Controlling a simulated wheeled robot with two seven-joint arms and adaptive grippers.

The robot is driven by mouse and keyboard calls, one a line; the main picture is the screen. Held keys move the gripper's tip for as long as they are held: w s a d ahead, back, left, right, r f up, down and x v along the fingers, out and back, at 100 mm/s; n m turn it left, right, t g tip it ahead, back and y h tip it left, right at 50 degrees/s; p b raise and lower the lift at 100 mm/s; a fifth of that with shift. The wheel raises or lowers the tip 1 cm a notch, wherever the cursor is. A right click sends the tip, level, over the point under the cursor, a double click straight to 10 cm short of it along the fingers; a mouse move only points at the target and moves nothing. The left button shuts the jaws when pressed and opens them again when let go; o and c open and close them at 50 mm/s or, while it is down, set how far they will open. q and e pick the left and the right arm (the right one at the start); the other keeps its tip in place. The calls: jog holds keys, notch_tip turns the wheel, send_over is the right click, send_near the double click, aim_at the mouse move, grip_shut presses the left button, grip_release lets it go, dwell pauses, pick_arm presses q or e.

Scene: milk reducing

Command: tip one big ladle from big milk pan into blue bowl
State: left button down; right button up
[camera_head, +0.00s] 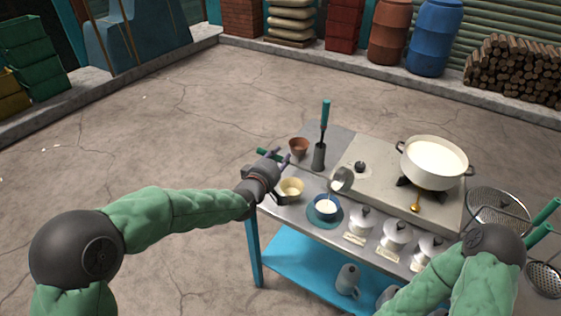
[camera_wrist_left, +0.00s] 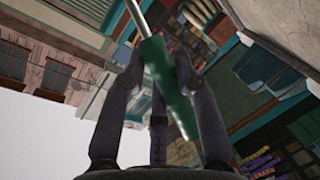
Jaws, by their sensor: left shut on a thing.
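My left gripper (camera_head: 278,160) is shut on the green handle (camera_head: 266,153) of the big ladle at the table's left side; the handle (camera_wrist_left: 167,85) also runs between the fingers in the left wrist view. The ladle's metal cup (camera_head: 344,179) hangs tilted just above and right of the blue bowl (camera_head: 314,211). My right gripper is out of view.
A cream bowl (camera_head: 291,188) and a brown cup (camera_head: 298,146) stand near my left gripper. A dark holder (camera_head: 318,158) holds another green-handled tool. Lidded metal pots (camera_head: 395,232) line the front edge. A strainer (camera_head: 498,207) lies at right.

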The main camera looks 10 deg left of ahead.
pick_arm(q)
jog(key=shift+a+f+n+b, duration=0.2)
jog(key=shift+f+b, duration=0.25)
jog(key=shift+b, duration=0.4)
jog(key=shift+a+f+n+b, duration=0.1)
jog(key=shift+f+n+b, duration=0.1)
jog(key=shift+f+b, duration=0.45)
jog(key=f+n+b, duration=0.1)
jog(key=f, duration=0.1)
jog(key=a+f+n+t+b, duration=0.1)
jog(key=f+n+b, duration=0.1)
jog(key=f, duration=0.1)
jog(key=shift+s+a+f+h, duration=0.2)
jog(key=shift+a+f+h, duration=0.1)
jog(key=shift+h, duration=0.1)
